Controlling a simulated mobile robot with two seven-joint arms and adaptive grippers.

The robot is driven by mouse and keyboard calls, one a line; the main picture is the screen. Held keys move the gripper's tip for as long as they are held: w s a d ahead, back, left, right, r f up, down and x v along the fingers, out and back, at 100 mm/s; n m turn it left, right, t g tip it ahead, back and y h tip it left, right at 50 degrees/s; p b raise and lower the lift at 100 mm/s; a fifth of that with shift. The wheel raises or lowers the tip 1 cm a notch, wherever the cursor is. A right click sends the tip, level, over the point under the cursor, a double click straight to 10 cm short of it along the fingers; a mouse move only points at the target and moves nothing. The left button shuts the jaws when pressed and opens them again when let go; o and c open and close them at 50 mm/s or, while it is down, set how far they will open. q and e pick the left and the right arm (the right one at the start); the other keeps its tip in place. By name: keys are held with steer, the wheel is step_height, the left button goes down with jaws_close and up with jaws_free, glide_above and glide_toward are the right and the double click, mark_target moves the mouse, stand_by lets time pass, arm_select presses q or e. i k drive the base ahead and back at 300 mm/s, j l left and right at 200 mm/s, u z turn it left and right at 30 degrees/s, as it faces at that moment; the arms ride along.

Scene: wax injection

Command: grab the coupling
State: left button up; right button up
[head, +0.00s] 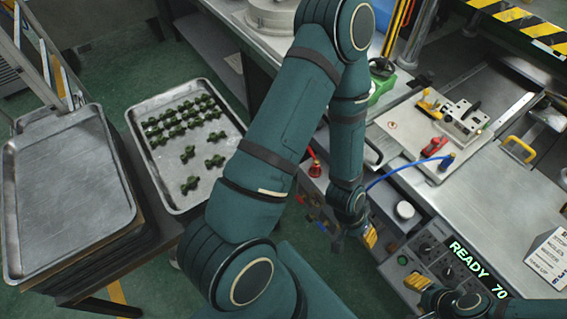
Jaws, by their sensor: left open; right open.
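Which thing the task calls the coupling is not certain. A blue fitting (447,161) sits at the end of a blue hose (400,175) on the machine's work plate. Several dark green knobbed pieces (190,152) lie in a metal tray at left. My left gripper (362,238) hangs empty in front of the machine's front panel, below the hose, apart from the fitting and the pieces. My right gripper (425,286) is partly visible at the bottom right, near the control panel, with nothing seen in it. My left arm hides part of the tray's right side.
A metal tray (141,95) stands at left, beside an empty stacked tray (62,190). The work plate (392,118) holds a metal die block (464,120), a red clamp handle (433,147) and a yellow handle (429,104). A control panel (408,258) borders the machine's front.

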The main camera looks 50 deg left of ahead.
mark_target(317, 165)
steer(key=u, duration=1.25)
steer(key=j+z, duration=0.1)
steer(key=z, duration=1.7)
steer(key=j, duration=0.4)
steer(key=k+j, duration=0.15)
steer(key=j, duration=0.2)
steer(key=j+z, duration=0.1)
steer(key=j, duration=0.3)
